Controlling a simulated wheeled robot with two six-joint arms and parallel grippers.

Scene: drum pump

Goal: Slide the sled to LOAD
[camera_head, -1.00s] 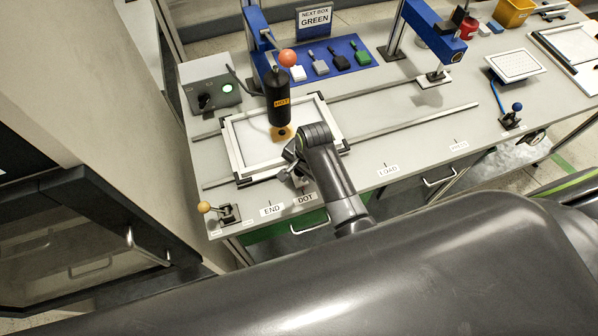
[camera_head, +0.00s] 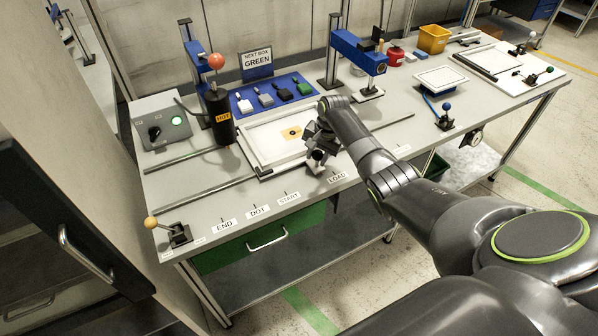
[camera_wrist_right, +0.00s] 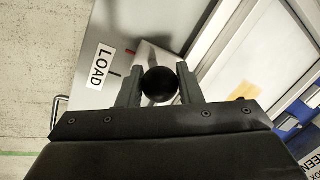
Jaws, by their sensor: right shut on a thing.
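The sled (camera_head: 262,158), a white frame with a pale sheet bearing a yellow-brown patch (camera_head: 291,132), sits on the rails beside the LOAD label (camera_head: 337,178). My right gripper (camera_head: 318,158) is at its front right corner. In the right wrist view the gripper (camera_wrist_right: 159,88) is shut on the sled's round black knob (camera_wrist_right: 159,83). The LOAD label (camera_wrist_right: 102,66) lies left of the fingers there, with a black tick (camera_wrist_right: 114,72) beside it. A small red mark (camera_wrist_right: 130,52) shows near the tick, offset from it. My left gripper is not in view.
A black HOT cylinder (camera_head: 219,118) hangs left of the sled. A blue press (camera_head: 358,52) stands behind right. A blue mat (camera_head: 270,94) with several small blocks lies behind. A yellow-knob lever (camera_head: 168,230) is at the front left. The rail left of the sled is clear.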

